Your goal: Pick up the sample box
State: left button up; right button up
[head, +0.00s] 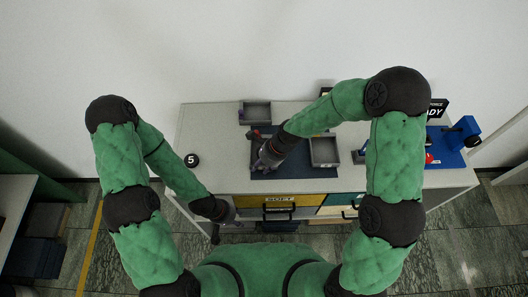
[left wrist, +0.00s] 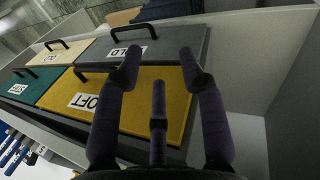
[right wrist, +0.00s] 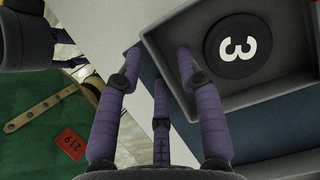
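No label in view says "sample box". A grey open tray (right wrist: 285,90) in the right wrist view holds a black disc (right wrist: 238,45) marked 3. My right gripper (right wrist: 158,62) is open beside it, with one finger overlapping the tray's near wall; I cannot tell if it touches. In the head view my right gripper (head: 268,155) is over the dark mat (head: 300,181). My left gripper (head: 228,211) is low at the cabinet's front left. In the left wrist view its fingers (left wrist: 160,68) are spread and empty in front of the yellow SOFT panel (left wrist: 165,110).
A black disc marked 5 (head: 192,160) lies on the left worktop. A blue press (head: 452,142) stands at right. Drawer handles (head: 279,207) jut from the cabinet front.

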grip_shut()
dwell(0.3)
jog(key=shift+r, duration=0.5)
notch_tip(320, 180, up, 2)
jog(key=shift+w+p, duration=0.1)
jog(key=shift+p, duration=0.45)
jog(key=s+r+p, duration=0.3)
jog(key=s+r, duration=0.7)
jog(key=s, duration=0.4)
